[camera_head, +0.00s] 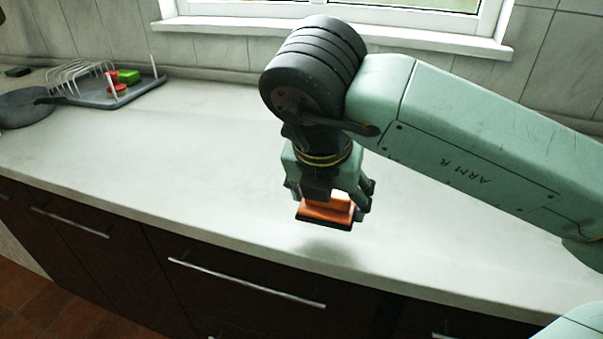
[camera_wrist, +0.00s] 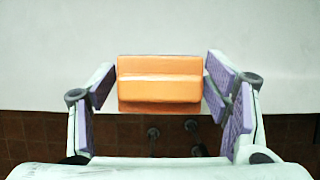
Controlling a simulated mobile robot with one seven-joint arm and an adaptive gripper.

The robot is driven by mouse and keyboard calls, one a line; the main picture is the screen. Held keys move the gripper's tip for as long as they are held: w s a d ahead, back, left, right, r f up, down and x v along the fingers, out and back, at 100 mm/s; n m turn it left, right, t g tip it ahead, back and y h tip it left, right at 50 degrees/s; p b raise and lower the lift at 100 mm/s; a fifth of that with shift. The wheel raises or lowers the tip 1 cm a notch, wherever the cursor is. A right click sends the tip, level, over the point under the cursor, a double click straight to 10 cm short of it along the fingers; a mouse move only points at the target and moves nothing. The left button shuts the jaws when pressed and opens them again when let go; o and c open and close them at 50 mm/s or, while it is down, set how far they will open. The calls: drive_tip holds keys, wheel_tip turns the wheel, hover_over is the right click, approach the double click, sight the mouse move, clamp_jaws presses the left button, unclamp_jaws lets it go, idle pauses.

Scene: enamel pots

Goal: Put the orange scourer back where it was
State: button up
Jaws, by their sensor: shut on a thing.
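The orange scourer (camera_head: 326,212) has a dark underside and hangs level below my gripper (camera_head: 334,199), near the front edge of the worktop. My gripper is shut on it, with a finger at each end. A soft shadow lies on the worktop below, so the scourer appears to be held above the surface. In the wrist view, the scourer (camera_wrist: 160,84) sits between the purple-padded fingers (camera_wrist: 162,92). No mark of its earlier place can be made out.
The pale worktop (camera_head: 170,150) is clear to the left of my arm. At the far left stand a grey tray (camera_head: 148,88) with a white rack (camera_head: 80,72), red and green items (camera_head: 129,76), and a dark pan (camera_head: 22,107). A window sill (camera_head: 230,30) runs behind; dark drawers are below.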

drive_tip(key=w+a, duration=0.1)
drive_tip(key=w, duration=0.2)
drive_tip(key=w+a+p, duration=0.1)
drive_tip(key=w, duration=0.2)
drive_tip(key=w+a+f+p, duration=0.1)
drive_tip(key=w, duration=0.2)
drive_tip(key=shift+w+a, duration=0.15)
drive_tip(key=shift+a, duration=0.25)
drive_tip(key=shift+w+a+f+p, duration=0.1)
drive_tip(key=shift+w+f+p, duration=0.1)
drive_tip(key=shift+f+p, duration=0.35)
drive_tip(key=shift+w+a+f+p, duration=0.15)
drive_tip(key=shift+f+p, duration=0.2)
drive_tip(key=shift+f, duration=0.35)
drive_tip(key=shift+d+f, duration=0.1)
drive_tip(key=shift+f, duration=0.45)
drive_tip(key=shift+f+b, duration=0.25)
drive_tip(key=shift+b, duration=0.1)
drive_tip(key=o, duration=1.1)
drive_tip(key=shift+r, duration=0.1)
drive_tip(key=shift+r, duration=0.15)
drive_tip(key=shift+r+p, duration=0.25)
drive_tip(key=shift+p, duration=0.4)
drive_tip(key=b+v, duration=0.2)
drive_tip(key=v, duration=0.9)
drive_tip(key=shift+s+r, duration=0.15)
drive_tip(key=shift+r, duration=0.15)
